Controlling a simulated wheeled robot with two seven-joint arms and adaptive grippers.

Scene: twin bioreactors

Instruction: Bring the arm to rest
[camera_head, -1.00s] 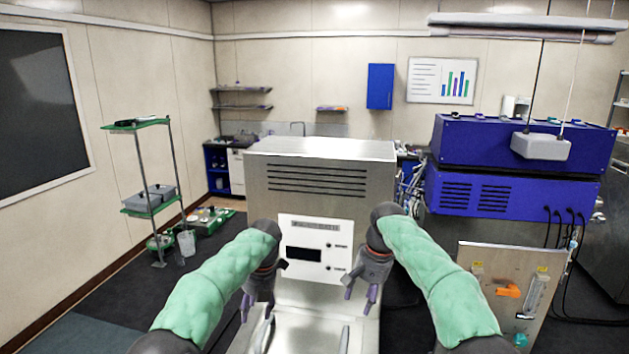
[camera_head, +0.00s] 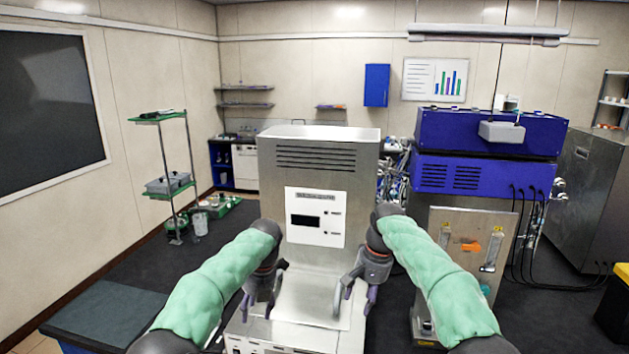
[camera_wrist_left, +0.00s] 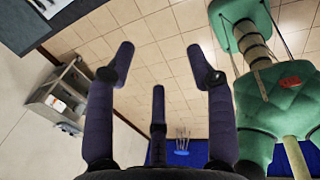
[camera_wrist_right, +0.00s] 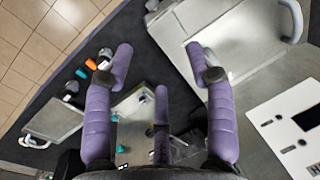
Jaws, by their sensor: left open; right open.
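My left gripper (camera_head: 257,300) hangs in front of the steel machine at the centre of the head view. In the left wrist view its fingers (camera_wrist_left: 160,75) are spread with nothing between them. My right gripper (camera_head: 368,295) hangs at the right side of the same machine. In the right wrist view its fingers (camera_wrist_right: 158,75) are spread and empty, with a panel and floor behind them. Both arms wear green padded sleeves and reach forward and inward.
The steel machine (camera_head: 350,165) with a white display panel (camera_head: 315,217) stands close ahead. A blue unit (camera_head: 485,135) and a panel with fittings (camera_head: 462,255) stand right. A green-shelved rack (camera_head: 165,195) stands left.

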